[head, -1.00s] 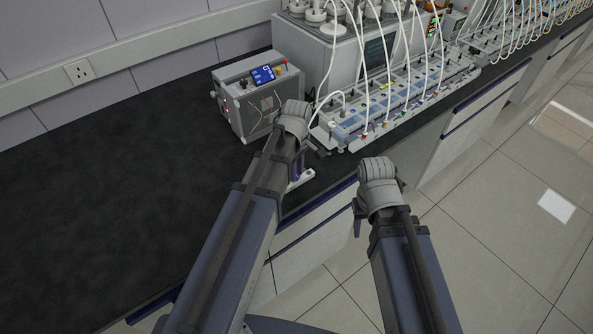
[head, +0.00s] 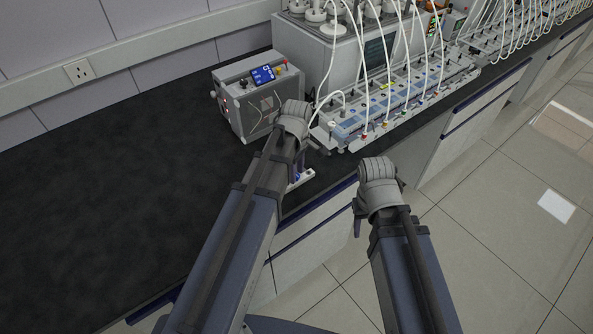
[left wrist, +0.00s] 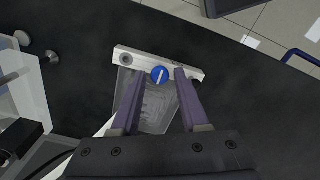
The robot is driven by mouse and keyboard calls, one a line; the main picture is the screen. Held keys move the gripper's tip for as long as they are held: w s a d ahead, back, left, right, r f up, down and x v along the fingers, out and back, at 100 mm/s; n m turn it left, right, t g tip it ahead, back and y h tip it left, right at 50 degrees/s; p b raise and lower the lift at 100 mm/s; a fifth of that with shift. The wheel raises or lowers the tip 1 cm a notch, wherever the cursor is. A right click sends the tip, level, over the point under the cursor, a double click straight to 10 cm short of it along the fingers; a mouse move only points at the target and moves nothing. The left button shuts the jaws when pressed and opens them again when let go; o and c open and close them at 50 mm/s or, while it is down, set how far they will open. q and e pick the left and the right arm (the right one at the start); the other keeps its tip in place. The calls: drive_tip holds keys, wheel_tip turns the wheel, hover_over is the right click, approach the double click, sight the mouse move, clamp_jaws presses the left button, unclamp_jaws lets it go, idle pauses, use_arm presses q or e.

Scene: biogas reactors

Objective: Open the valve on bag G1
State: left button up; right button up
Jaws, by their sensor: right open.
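The blue round valve (left wrist: 160,75) with a white stripe sits on a white bar (left wrist: 190,72) atop a clear, flat bag (left wrist: 155,107) in the left wrist view. I cannot read a G1 label there. My left gripper (left wrist: 158,80) is open, one purple finger on each side of the valve, with visible gaps and nothing held. In the head view the left wrist mostly hides this spot; a small white and blue piece (head: 301,179) shows beside it. My right gripper (head: 358,216) is open and empty, over the floor before the bench.
The bench's left part is clear.

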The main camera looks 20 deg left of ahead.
use_arm(q)
drive_tip(key=shift+o, duration=0.9)
wheel_tip(320, 180, up, 8)
drive_tip(key=p, duration=0.8)
drive_tip(key=shift+f, duration=0.1)
drive_tip(key=s+d+m+y, duration=0.1)
drive_tip(key=s+d+m, duration=0.9)
drive_tip(key=s+m, duration=0.4)
drive_tip(key=m, duration=0.5)
drive_tip(key=shift+d, duration=0.4)
